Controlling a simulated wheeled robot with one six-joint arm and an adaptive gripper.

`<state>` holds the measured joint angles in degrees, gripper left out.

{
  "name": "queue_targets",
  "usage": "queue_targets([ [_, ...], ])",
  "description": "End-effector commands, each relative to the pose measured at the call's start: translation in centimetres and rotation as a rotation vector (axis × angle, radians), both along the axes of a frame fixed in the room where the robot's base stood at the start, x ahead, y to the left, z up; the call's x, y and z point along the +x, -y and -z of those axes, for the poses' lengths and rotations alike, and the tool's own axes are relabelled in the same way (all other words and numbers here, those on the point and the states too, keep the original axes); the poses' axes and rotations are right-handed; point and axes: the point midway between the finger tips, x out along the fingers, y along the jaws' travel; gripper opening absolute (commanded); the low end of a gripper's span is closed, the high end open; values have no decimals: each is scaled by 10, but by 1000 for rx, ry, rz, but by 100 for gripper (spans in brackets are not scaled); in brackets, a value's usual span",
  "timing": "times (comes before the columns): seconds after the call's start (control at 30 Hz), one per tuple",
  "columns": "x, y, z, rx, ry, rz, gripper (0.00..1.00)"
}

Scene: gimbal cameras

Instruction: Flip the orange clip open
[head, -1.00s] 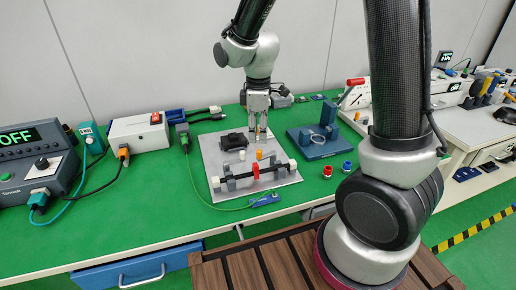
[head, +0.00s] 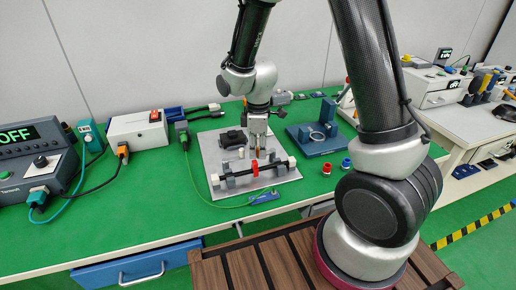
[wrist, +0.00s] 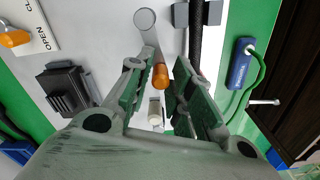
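A short orange cylinder-like piece (wrist: 161,75) shows between my fingers in the wrist view, near their tips. In the head view it is mostly hidden by my gripper. My gripper (head: 258,151) points down over the grey plate (head: 209,150). In the wrist view its fingers (wrist: 163,70) are apart, one on each side of the orange piece; I cannot tell whether either touches it. Another orange part (wrist: 14,39) lies beside a white label reading OPEN at the upper left of the wrist view, cut by the frame edge.
A black bar with a red clamp (head: 255,168) rests on grey supports in front of my gripper. A white peg (head: 242,153) and a black block (head: 232,139) stand nearby. A blue stand (head: 318,140) is to the right. A green cable and blue plug (wrist: 242,64) lie at the front.

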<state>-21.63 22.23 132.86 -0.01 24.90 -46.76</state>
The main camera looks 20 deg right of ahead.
Motion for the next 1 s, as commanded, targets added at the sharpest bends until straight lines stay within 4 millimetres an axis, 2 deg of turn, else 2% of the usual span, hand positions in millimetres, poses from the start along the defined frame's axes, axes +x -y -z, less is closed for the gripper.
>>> queue_targets([
  [0.03, 0, 0, 0, 0, 0, 0, 6],
  [0.07, 0, 0, 0, 0, 0, 0, 1],
  [0.1, 0, 0, 0, 0, 0, 0, 0],
  [0.27, 1, 0, 0, 0, 0, 17, 0],
  [0.53, 12, -1, 0, 0, 0, 218, 0],
  [0.8, 13, -1, 0, 1, 1, 228, 0],
  [0.83, 13, -1, 0, 1, 1, 228, 17],
  [0.9, 13, -1, 0, 1, 1, 227, 30],
  [0.93, 13, -1, 0, 1, 1, 227, 35],
  [1.0, 13, -1, 0, 1, 1, 227, 37],
])
